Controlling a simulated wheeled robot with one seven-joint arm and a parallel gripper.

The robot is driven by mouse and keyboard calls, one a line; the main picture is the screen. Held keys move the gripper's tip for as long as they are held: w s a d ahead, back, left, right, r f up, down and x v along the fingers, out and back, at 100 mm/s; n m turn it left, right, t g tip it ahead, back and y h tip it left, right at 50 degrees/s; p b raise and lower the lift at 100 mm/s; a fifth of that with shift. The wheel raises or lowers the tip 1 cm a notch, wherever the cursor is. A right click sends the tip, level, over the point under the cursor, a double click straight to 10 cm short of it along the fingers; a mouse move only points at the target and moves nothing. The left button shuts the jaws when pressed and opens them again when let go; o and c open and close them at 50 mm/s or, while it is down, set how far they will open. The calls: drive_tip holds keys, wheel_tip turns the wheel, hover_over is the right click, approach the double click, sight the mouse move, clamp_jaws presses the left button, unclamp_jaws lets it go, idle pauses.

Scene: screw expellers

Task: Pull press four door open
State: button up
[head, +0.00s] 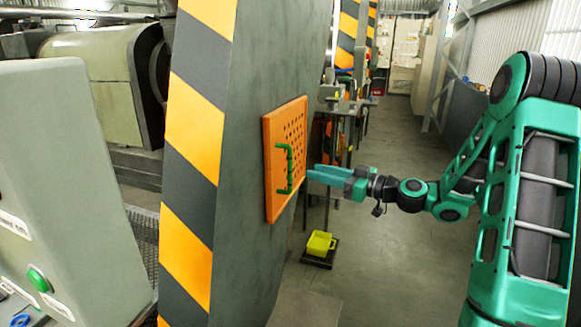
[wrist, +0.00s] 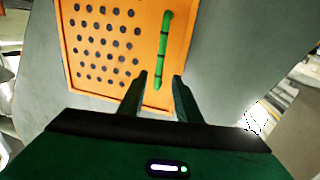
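The press door is an orange panel (head: 272,200) with rows of dark holes, and it looks flush on the grey press column. A green bar handle (head: 290,168) stands upright on it. In the wrist view the door (wrist: 110,45) fills the upper middle, with the handle (wrist: 165,45) near its right edge. My gripper (head: 311,174) is to the right of the handle in the head view, pointing at the door. In the wrist view its fingers (wrist: 160,77) are apart and empty, and the handle's lower end shows between them. It looks short of the handle, without visible contact.
The press column (head: 250,130) has a yellow-and-black striped edge (head: 195,130). A yellow container (head: 319,243) sits on a dark stand low beside it. A grey cabinet with a green button (head: 38,280) is at left. The aisle floor (head: 400,150) behind my arm looks clear.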

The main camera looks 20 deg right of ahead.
drive_tip(key=x, duration=1)
drive_tip(key=shift+w+a, duration=0.2)
drive_tip(key=shift+w, duration=0.1)
